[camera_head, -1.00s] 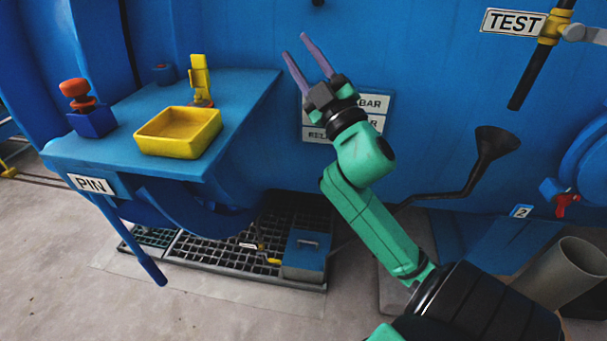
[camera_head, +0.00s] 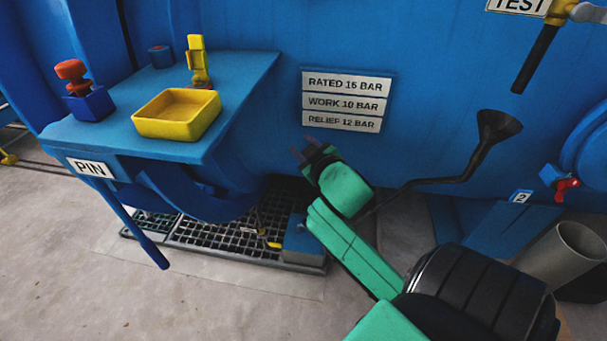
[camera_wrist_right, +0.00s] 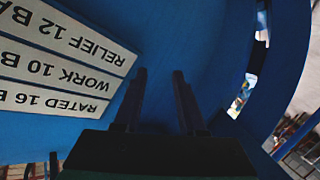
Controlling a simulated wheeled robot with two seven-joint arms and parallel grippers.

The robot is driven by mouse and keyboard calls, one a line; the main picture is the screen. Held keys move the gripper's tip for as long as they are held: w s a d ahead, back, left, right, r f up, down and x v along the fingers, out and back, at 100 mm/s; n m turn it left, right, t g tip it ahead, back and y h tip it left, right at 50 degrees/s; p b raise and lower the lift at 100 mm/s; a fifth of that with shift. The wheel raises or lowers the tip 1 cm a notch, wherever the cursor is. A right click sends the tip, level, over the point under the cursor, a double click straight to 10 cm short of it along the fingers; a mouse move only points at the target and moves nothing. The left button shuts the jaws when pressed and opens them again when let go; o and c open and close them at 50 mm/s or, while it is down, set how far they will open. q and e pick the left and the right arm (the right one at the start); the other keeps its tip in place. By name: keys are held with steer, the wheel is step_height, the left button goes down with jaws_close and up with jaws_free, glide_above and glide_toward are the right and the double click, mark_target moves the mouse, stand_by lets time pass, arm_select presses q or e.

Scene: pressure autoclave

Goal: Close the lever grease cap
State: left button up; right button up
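No part is labelled as the lever grease cap, and I cannot tell for sure which one it is. A yellow upright lever-like piece (camera_head: 197,62) stands at the back of the blue shelf (camera_head: 245,75). A small yellow handle (camera_head: 270,243) lies low over the floor grate. My right gripper (camera_head: 303,147) is below the pressure sign, to the right of the shelf and lower than its top. In the right wrist view its two fingers (camera_wrist_right: 158,75) are apart with nothing between them. My left gripper is not in view.
A yellow tray (camera_head: 150,128), a red knob on a blue block (camera_head: 88,100) and a small blue cylinder (camera_head: 161,57) are on the shelf. A blue box (camera_head: 303,243) sits on the floor grate (camera_head: 200,240). A black funnel (camera_head: 497,125) stands at right.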

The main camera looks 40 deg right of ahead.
steer(key=s+a+f+g+y, duration=0.1)
steer(key=s+f+g, duration=0.1)
steer(key=f, duration=0.3)
steer(key=s+a+f+g, duration=0.1)
steer(key=a+f+g, duration=0.1)
steer(key=f, duration=0.4)
steer(key=shift+s+a+m+y, duration=0.15)
steer(key=shift+s+m+y, duration=0.15)
steer(key=shift+s+y, duration=0.1)
steer(key=shift+w, duration=0.1)
